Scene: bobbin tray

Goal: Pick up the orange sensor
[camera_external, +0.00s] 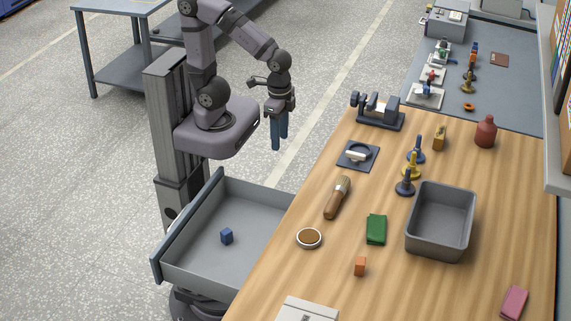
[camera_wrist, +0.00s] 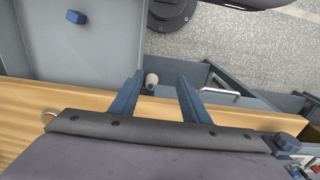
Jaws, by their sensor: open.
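A small orange block (camera_external: 360,266), which looks like the orange sensor, stands on the wooden table in front of the green pouch. I cannot make it out in the wrist view. My gripper (camera_external: 279,143) hangs with its blue fingers pointing down, beyond the table's left edge, well up and left of the orange block. In the wrist view my gripper (camera_wrist: 160,80) has its two fingers apart. A pale round-ended thing (camera_wrist: 152,79) shows between them, and I cannot tell what it is.
An open grey drawer (camera_external: 190,268) holds a blue cube (camera_external: 227,236). Near the orange block are a green pouch (camera_external: 376,229), a round brown-filled dish (camera_external: 309,238), a brush (camera_external: 337,198) and a grey bin (camera_external: 412,244). Bare table lies right of the block.

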